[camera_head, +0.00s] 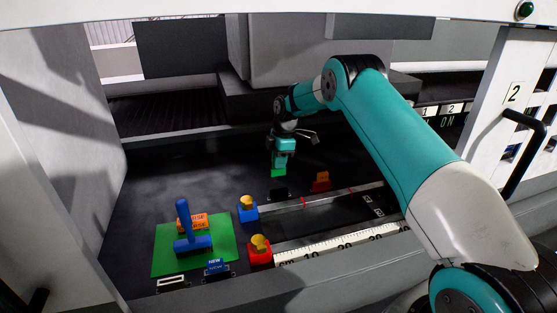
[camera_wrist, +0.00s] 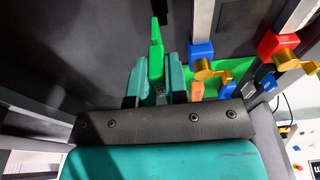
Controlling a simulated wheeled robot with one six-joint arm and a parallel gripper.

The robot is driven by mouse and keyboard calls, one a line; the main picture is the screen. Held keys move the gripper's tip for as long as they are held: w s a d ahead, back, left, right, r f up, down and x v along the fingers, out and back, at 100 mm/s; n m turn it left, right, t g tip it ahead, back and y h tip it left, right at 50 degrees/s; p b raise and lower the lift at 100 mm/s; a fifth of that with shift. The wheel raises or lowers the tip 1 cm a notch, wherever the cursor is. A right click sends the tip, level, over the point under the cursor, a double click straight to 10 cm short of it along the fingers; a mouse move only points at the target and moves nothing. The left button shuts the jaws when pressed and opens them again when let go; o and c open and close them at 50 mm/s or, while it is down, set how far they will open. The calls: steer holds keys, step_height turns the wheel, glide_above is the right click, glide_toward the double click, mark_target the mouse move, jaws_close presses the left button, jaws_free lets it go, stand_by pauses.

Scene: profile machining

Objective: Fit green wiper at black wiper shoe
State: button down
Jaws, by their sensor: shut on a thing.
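My gripper (camera_head: 280,163) is shut on the green wiper (camera_head: 278,173), at the end of my outstretched arm. In the wrist view, the green wiper (camera_wrist: 156,48) stands out between the two teal fingers (camera_wrist: 157,78). In the head view, a small black block that looks like the black wiper shoe (camera_head: 277,193) lies just below the wiper on the dark machine bed. The wiper seems to be slightly above it; I cannot tell whether they touch. I cannot make out the shoe in the wrist view.
An orange-red block (camera_head: 321,181) stands close to the right of the shoe. A blue clamp (camera_head: 247,211) and a red clamp (camera_head: 260,255) with yellow knobs sit nearer, by rails and a ruler. A green mat (camera_head: 222,266) holds a blue tool (camera_head: 186,222) and an orange block (camera_head: 199,220).

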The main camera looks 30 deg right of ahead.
mark_target(280, 173)
steer(key=shift+d, duration=0.1)
steer(key=shift+s+f+b, duration=0.1)
steer(key=shift+f+b, duration=0.45)
steer(key=shift+b, duration=0.1)
steer(key=shift+f+b, duration=1.55)
steer(key=shift+f, duration=0.4)
steer(key=shift+f+b, duration=1.95)
steer(key=shift+r, duration=0.1)
steer(key=c, duration=1.1)
jaws_free()
steer(key=shift+o, duration=0.2)
step_height(280, 173, up, 17)
steer(key=d, duration=0.2)
steer(key=shift+s+d+p, duration=0.25)
steer(key=shift+d+p, duration=0.1)
steer(key=shift+p, duration=0.05)
